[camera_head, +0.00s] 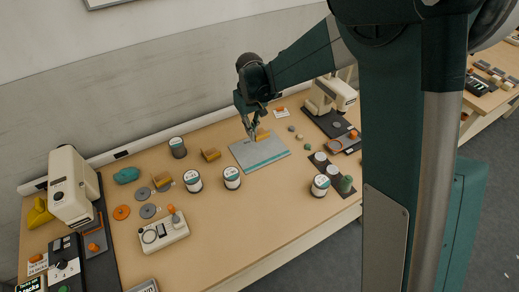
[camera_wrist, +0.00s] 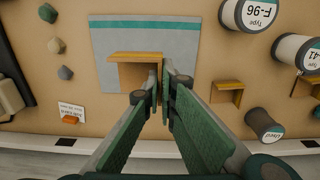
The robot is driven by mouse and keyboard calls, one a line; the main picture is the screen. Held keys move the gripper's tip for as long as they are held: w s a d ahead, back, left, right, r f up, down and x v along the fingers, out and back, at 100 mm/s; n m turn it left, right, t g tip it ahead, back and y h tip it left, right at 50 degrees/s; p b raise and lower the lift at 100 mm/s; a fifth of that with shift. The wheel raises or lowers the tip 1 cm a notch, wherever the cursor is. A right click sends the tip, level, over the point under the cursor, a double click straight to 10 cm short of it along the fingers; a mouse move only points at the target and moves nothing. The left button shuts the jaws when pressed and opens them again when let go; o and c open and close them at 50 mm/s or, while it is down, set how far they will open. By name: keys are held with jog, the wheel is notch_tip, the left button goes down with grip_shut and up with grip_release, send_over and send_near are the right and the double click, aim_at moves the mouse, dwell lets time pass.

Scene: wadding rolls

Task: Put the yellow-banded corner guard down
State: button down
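A yellow-orange corner guard (camera_head: 262,136) is at my gripper (camera_head: 252,130), over the far part of a grey mat with a teal stripe (camera_head: 262,160). In the wrist view the guard (camera_wrist: 136,57) has one edge between the fingertips of my gripper (camera_wrist: 162,82), which are closed on it. The mat (camera_wrist: 105,48) lies below it there. Two similar guards stand left of the mat in the head view, one nearer (camera_head: 210,154) and one farther left (camera_head: 162,180).
Several labelled rolls (camera_head: 232,178) stand around the table. A sewing machine (camera_head: 72,190) is at the left, and another (camera_head: 331,94) is behind the mat to the right. A white device with an orange knob (camera_head: 164,232) is at the front left. The table's front middle is clear.

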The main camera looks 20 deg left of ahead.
jog(key=shift+w+a, duration=0.1)
jog(key=shift+w, duration=0.35)
send_over(253, 151)
jog(key=shift+f+b, duration=0.35)
jog(key=shift+f, duration=2.75)
jog(key=shift+f, duration=0.1)
jog(key=shift+s+f, duration=0.1)
jog(key=shift+f, duration=1.7)
jog(key=shift+f+b, duration=0.2)
jog(key=shift+b, duration=0.2)
jog(key=c, duration=2.7)
grip_release()
jog(key=shift+r, duration=0.2)
